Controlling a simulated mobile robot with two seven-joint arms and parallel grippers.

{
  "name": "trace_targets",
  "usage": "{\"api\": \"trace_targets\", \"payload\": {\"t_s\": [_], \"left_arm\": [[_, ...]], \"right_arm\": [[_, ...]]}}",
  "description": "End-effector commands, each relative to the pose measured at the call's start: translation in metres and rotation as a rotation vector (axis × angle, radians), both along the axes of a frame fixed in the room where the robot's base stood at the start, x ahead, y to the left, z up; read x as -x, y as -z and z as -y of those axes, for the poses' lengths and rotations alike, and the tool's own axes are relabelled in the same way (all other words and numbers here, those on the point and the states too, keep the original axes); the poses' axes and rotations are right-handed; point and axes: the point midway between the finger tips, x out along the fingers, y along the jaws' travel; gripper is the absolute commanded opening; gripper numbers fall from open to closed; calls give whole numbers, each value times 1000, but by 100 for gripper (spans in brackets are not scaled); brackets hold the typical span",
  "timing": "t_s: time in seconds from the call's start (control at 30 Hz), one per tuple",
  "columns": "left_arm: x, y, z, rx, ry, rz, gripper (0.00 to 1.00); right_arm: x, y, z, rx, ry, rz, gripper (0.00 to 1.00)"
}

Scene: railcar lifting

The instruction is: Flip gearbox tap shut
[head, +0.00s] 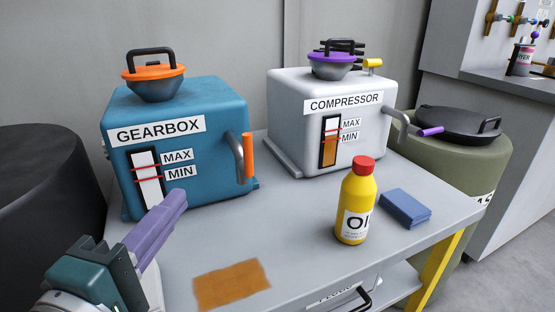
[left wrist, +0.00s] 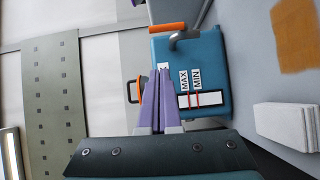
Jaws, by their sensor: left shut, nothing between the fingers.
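The blue gearbox (head: 215,107) stands at the left of the workbench, its orange-rimmed lid (head: 154,76) on top. Its tap is a bent grey spout at the right of its front, with an orange handle (head: 248,156) standing upright beside the spout. In the left wrist view, which is turned sideways, the orange handle (left wrist: 167,27) lies near the top. My left gripper (head: 182,196) has purple fingers, pressed together and empty. It is in front of the gearbox's lower front, left of the tap and apart from its handle. My right gripper is not in view.
A white compressor (head: 290,110) with a purple-handled tap stands to the right. A yellow oil bottle (head: 355,205), a blue sponge (head: 405,208) and an orange-brown patch (head: 231,284) are on the bench (head: 300,235). A dark drum (head: 45,200) is at left.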

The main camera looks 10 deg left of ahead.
Motion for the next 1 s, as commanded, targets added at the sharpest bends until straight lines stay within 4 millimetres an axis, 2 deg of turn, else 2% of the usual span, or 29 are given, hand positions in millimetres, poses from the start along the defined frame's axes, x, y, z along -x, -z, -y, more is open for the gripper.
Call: {"api": "trace_targets", "payload": {"t_s": [0.03, 0.1, 0.57, 0.77, 1.0], "left_arm": [[0, 10, -1, 13, -6, 8, 0], [0, 11, -2, 26, -12, 18, 0], [-4, 9, -2, 32, -15, 23, 0], [-31, 9, -2, 31, -15, 26, 0], [-83, 9, -2, 31, -14, 26, 0]], "right_arm": [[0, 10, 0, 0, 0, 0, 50], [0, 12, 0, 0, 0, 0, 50], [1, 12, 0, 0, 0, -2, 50], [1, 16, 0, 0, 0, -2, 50], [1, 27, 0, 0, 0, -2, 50]]}}
